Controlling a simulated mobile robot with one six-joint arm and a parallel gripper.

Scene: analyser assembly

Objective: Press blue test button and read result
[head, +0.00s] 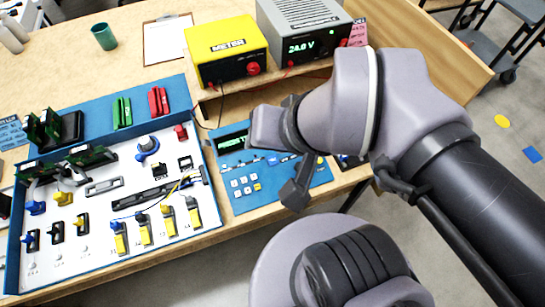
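A blue panel (290,180) lies on the bench, right of the white analyser board (110,215). Its dark display (233,142) shows green characters too small to read and is partly covered by my wrist. I cannot make out which control is the blue test button; my arm covers part of the panel's upper right. My gripper (294,195) is over the panel's right half, with a dark finger-like part showing. Its opening and any contact with the panel cannot be told.
A yellow meter (226,50) and a grey supply (305,28) reading 24.0 V stand behind the panel. Green (122,112) and red (158,101) parts lie on a blue mat. Thin wires run from the meter. A cup (104,36) and clipboard (168,40) are at the back left.

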